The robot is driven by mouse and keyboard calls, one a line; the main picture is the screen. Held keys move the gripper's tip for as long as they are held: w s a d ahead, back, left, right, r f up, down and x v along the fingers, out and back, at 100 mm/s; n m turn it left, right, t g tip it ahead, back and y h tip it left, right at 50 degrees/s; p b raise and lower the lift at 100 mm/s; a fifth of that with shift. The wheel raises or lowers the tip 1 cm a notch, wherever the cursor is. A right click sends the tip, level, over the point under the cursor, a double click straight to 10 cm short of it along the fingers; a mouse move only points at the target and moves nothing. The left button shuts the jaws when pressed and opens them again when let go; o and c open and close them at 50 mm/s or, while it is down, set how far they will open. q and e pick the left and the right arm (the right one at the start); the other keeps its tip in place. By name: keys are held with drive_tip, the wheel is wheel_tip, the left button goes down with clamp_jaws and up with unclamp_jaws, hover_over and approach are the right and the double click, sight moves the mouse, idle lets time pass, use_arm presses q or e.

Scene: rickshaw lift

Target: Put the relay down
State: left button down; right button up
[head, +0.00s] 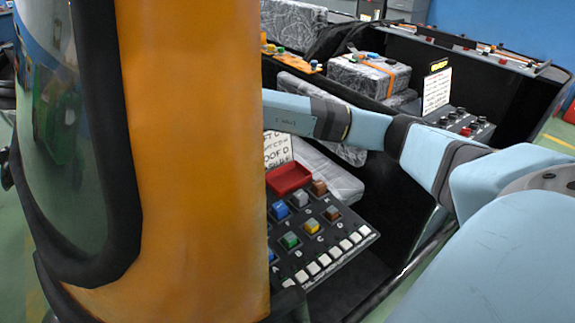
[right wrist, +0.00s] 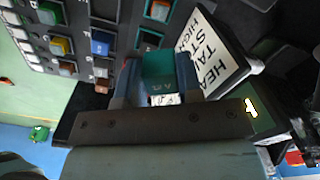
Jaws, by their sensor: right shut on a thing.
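In the right wrist view my right gripper (right wrist: 158,82) is shut on a teal relay (right wrist: 158,66), held between its two fingers. In the head view the right arm reaches left across the scene, and its gripper and the relay are hidden behind the orange pillar. A dark panel (head: 342,258) carries several coloured relays, among them a blue one (head: 279,210), a green one (head: 289,240) and a yellow one (head: 311,226). A red tray (head: 289,178) sits at the panel's far end. The height of the held relay over the panel is unclear. My left gripper is not in view.
An orange pillar (head: 190,160) with a black-framed window (head: 60,120) blocks the left half of the head view. A lettered sign (head: 277,149) stands beyond the red tray; a lettered sign (right wrist: 212,52) is close to the gripper in the wrist view. A wrapped box (head: 368,75) lies farther back.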

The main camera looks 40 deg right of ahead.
drive_tip(key=d+r+m, duration=0.2)
drive_tip(key=d+m, duration=0.3)
drive_tip(key=m, duration=0.5)
wheel_tip(320, 180, up, 6)
drive_tip(key=m+b, duration=0.3)
drive_tip(key=m, duration=2.9)
hover_over(290, 180)
wheel_tip(290, 180, down, 15)
drive_tip(key=shift+a+b, duration=0.1)
drive_tip(key=shift+b, duration=0.7)
drive_tip(key=shift+f, duration=0.55)
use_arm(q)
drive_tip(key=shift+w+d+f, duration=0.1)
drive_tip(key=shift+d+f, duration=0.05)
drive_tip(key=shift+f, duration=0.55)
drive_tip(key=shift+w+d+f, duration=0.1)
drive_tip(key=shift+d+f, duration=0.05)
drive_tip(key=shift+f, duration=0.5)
use_arm(e)
drive_tip(key=shift+f, duration=2)
drive_tip(key=shift+f, duration=0.1)
